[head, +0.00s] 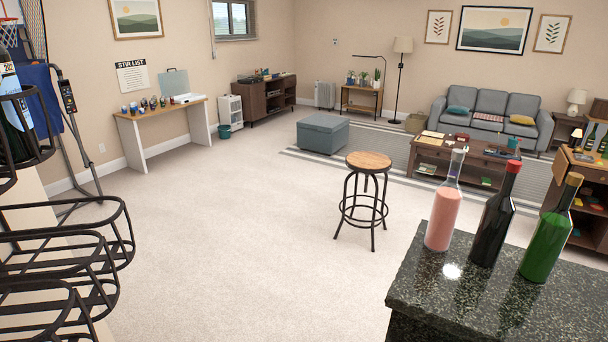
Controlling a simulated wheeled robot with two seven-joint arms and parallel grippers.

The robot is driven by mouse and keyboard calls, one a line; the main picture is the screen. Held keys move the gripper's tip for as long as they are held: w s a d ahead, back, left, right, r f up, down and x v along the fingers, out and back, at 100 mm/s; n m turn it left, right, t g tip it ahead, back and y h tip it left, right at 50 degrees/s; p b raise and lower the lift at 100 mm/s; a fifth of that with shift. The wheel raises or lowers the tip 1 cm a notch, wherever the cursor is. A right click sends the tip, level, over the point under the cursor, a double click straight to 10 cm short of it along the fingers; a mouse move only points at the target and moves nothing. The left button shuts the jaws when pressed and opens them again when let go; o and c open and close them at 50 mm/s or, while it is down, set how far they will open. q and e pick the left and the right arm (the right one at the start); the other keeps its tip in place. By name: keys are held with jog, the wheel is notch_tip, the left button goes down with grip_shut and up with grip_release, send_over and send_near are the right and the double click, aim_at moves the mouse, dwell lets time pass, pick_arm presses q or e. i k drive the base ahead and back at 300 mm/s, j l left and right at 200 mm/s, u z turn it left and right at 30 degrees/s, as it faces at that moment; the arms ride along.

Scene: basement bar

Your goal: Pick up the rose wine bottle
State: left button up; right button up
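The rose wine bottle (443,216) is clear glass with pink liquid in its lower part. It stands upright near the left back edge of a dark granite counter (465,300), at the lower right of the head view. A dark bottle with a red top (493,222) stands just right of it. A green bottle with a tan top (549,235) stands further right and nearer. Neither of my grippers shows in the head view, and nothing touches the pink bottle.
A round wooden stool (368,162) stands on the carpet behind the counter. Black wire racks (65,255) with a bottle fill the left edge. A coffee table (463,157) and grey sofa (491,115) are further back. The carpet in the middle is clear.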

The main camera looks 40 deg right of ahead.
aim_at(446, 203)
jog(key=j+z, duration=0.15)
jog(key=z, duration=0.35)
jog(key=j+z, duration=0.1)
jog(key=z, duration=0.35)
jog(key=l+z, duration=0.1)
jog(key=z, duration=0.7)
jog(key=i+l+z, duration=0.1)
jog(key=z, duration=0.3)
jog(key=i+j+z, duration=0.5)
jog(key=j+z, duration=0.3)
jog(key=j, duration=0.15)
jog(key=i+j+z, duration=0.15)
jog(key=j+z, duration=0.2)
jog(key=j, duration=0.25)
jog(key=i+j+z, duration=0.1)
jog(key=j+z, duration=0.3)
jog(key=j, duration=0.25)
jog(key=j+z, duration=0.4)
jog(key=j, duration=0.2)
